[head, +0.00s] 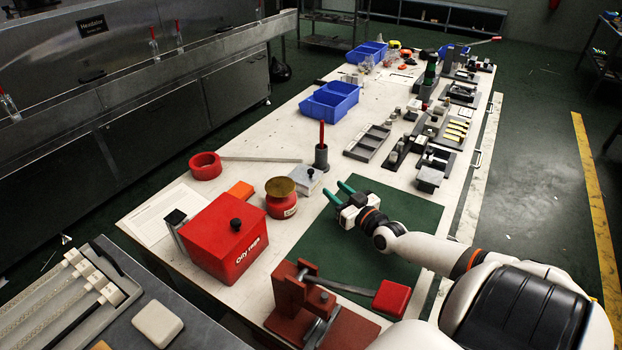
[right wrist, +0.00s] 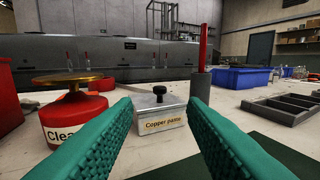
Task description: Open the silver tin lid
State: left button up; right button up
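The silver tin (head: 307,181) stands on the white table just beyond the green mat, left of the dark cylinder. Its lid (right wrist: 158,103) is on, with a black knob (right wrist: 159,92) on top, and its front label reads "Copper paste". My right gripper (head: 335,191) is over the mat, a little short of the tin and apart from it. Its two green fingers (right wrist: 164,135) are spread apart with nothing between them, and the tin shows between and beyond them in the right wrist view. My left gripper is not in view.
A red tin with a brass top (head: 281,197) stands left of the silver tin. The dark cylinder (head: 321,157) with a red rod stands close behind right. A red rags box (head: 224,238) and a red-brown lever press (head: 318,303) are nearer. The green mat (head: 375,232) is mostly clear.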

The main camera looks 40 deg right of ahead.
aim_at(313, 173)
jog(key=shift+w+f, duration=0.1)
jog(key=shift+f, duration=0.3)
jog(key=w+b, duration=0.1)
jog(key=w, duration=0.3)
jog(key=w+d+b, duration=0.1)
jog(key=w, duration=0.3)
jog(key=w+b, duration=0.1)
jog(key=w, duration=0.2)
jog(key=shift+w+d+r+b, duration=0.1)
jog(key=shift+w+d+b, duration=0.05)
jog(key=shift+w+b, duration=0.2)
grip_shut()
